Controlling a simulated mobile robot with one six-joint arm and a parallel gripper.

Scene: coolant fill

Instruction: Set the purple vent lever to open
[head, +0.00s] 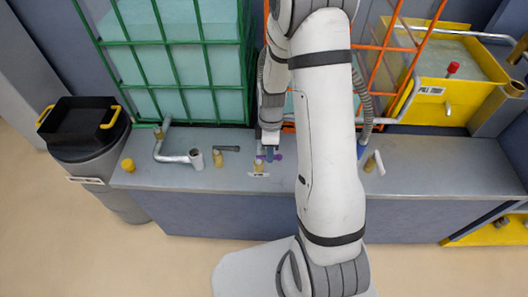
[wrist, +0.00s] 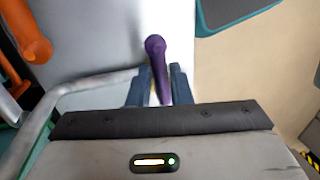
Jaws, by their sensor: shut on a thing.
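The purple vent lever (wrist: 157,62) stands between the two blue fingers of my gripper (wrist: 160,88) in the wrist view. The fingers are closed on the lever, and its rounded end sticks out past them. In the head view, my gripper (head: 270,154) points down at the bench, and small purple parts of the lever (head: 278,157) show beside the fingers. A small brass fitting with a white label (head: 258,168) sits just in front of it. My arm hides part of the bench to the right, and the lever's base is hidden.
A grey bench (head: 430,165) runs across the view. A green cage with a pale tank (head: 180,60) stands behind it at left, and a yellow tank (head: 450,95) at right. Metal pipe (head: 172,156), a yellow cap (head: 128,165) and a black-topped bin (head: 85,130) are at left.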

